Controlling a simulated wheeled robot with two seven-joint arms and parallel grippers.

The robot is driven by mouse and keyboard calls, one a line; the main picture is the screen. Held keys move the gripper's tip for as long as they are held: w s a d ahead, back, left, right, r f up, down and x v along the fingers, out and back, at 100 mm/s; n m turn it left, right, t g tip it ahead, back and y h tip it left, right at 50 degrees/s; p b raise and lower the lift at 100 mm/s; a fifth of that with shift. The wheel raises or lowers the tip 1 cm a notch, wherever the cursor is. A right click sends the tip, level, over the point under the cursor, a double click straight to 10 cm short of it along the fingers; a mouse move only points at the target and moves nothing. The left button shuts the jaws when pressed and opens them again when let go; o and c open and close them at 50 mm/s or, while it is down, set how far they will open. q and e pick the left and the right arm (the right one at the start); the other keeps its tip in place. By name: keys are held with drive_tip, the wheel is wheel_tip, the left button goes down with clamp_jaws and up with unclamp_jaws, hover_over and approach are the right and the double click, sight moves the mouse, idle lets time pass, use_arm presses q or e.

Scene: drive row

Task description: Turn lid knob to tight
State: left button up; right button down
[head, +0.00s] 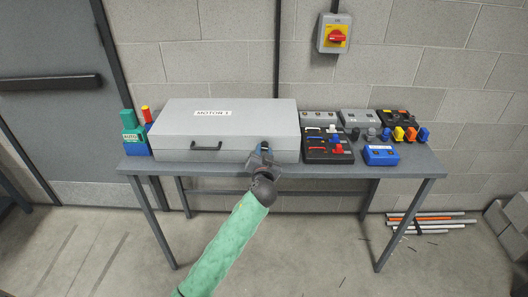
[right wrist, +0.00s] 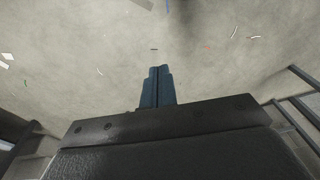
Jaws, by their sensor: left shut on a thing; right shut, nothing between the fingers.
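My left gripper (head: 265,149) reaches the right part of that front face and is shut on the lid knob. The fingers hide most of the knob, so I cannot read its turn position.
Right of the box on the grey table (head: 400,165) are black and grey control blocks (head: 328,147) and a blue block (head: 380,155). A green block (head: 132,130) stands at the left. A red-yellow switch (head: 336,35) is on the wall. Rods (head: 430,222) lie on the floor.

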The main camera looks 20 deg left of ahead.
use_arm(q)
drive_tip(key=shift+r+m, duration=0.1)
drive_tip(key=shift+m, duration=0.3)
drive_tip(key=m+p, duration=0.5)
drive_tip(key=m, duration=0.6)
drive_tip(key=shift+r+m, duration=0.1)
drive_tip(key=shift+m, duration=0.3)
drive_tip(key=shift+m+p, duration=0.5)
drive_tip(key=shift+m, duration=0.2)
use_arm(e)
drive_tip(key=s+d+f, duration=0.2)
drive_tip(key=f, duration=0.6)
drive_tip(key=s+d+f, duration=0.2)
drive_tip(key=f, duration=0.6)
drive_tip(key=shift+f+t, duration=0.15)
drive_tip(key=shift+t, duration=0.15)
drive_tip(key=shift+s+d, duration=0.1)
drive_tip(key=shift+d, duration=0.1)
use_arm(q)
drive_tip(key=o, duration=1)
